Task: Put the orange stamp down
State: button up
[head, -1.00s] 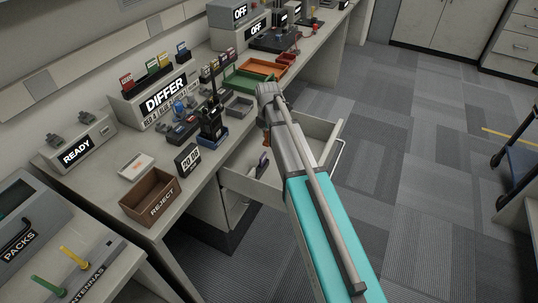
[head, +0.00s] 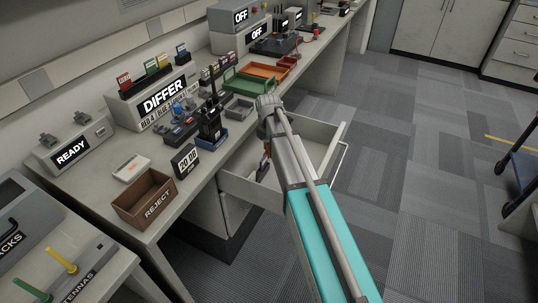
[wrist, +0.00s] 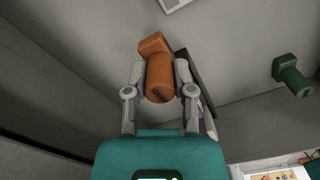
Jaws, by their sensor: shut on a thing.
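The orange stamp (wrist: 159,75) is between the two fingers of my gripper (wrist: 160,85) in the wrist view, and the fingers are shut on it. Its wider end points away from my palm. A plain grey surface, which looks like the inside of the open drawer (head: 235,187), lies behind it. In the head view my arm reaches over this drawer and hides most of the fingers and the stamp. I cannot tell whether the stamp touches the drawer floor.
A green stamp (wrist: 290,75) is to the right in the wrist view. A dark flat thing (wrist: 196,72) lies just beside the orange stamp. In the head view, a brown REJECT box (head: 146,198) and a 20 0B sign (head: 185,161) stand on the bench near the drawer.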

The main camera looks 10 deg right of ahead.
aim_at(268, 143)
jog(key=shift+f+b, duration=1.8)
jog(key=shift+f, duration=0.05)
jog(key=shift+f, duration=0.15)
jog(key=o, duration=0.9)
jog(key=shift+r, duration=0.2)
notch_tip(268, 143, up, 12)
jog(key=p, duration=1.2)
jog(key=s+d+m, duration=0.1)
jog(key=s+m, duration=0.6)
jog(key=s+d+m, duration=0.1)
jog(key=s+m, duration=0.7)
jog(key=s+d+m, duration=0.1)
jog(key=s+m, duration=0.6)
jog(key=m, duration=0.1)
jog(key=shift+s+d, duration=0.3)
jog(key=shift+d, duration=0.05)
